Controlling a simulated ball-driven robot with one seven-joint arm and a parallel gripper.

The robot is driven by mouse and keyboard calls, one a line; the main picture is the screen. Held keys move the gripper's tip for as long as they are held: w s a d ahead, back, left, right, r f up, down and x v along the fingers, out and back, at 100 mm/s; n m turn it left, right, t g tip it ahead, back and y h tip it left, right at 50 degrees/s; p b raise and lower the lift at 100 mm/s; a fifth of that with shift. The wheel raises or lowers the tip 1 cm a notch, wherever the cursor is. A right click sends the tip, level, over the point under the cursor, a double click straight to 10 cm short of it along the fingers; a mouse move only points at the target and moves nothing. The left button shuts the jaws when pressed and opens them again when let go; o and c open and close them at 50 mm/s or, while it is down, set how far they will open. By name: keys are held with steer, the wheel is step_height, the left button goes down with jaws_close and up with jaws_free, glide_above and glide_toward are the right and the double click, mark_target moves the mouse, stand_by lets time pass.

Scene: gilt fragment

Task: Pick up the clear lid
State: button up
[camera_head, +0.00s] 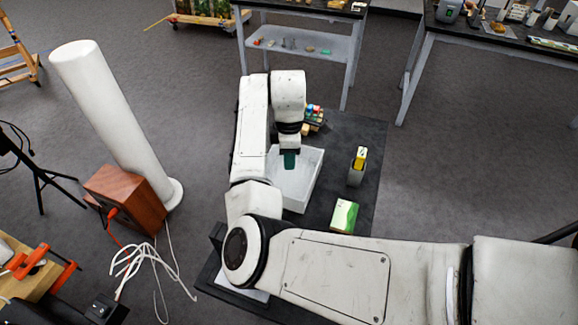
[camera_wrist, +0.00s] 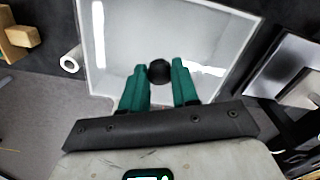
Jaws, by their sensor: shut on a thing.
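The clear lid (camera_head: 307,178) is a pale, see-through rectangular panel on the dark mat, in the middle of the head view. It fills the upper middle of the wrist view (camera_wrist: 205,45), with a round black knob (camera_wrist: 159,72) on it. My gripper (camera_head: 289,160) points down at the lid. In the wrist view its teal fingers (camera_wrist: 158,78) stand on either side of the knob, shut on it. I cannot tell whether the lid is resting or raised.
A grey holder with a yellow item (camera_head: 358,165) and a green-and-white box (camera_head: 344,216) stand right of the lid. Several coloured blocks (camera_head: 314,118) lie behind it. A wooden box (camera_head: 125,200) and white column (camera_head: 115,120) stand left. Mat (camera_head: 365,135) shows bare at the back right.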

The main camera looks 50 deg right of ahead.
jaws_close()
steer(key=shift+r, duration=0.1)
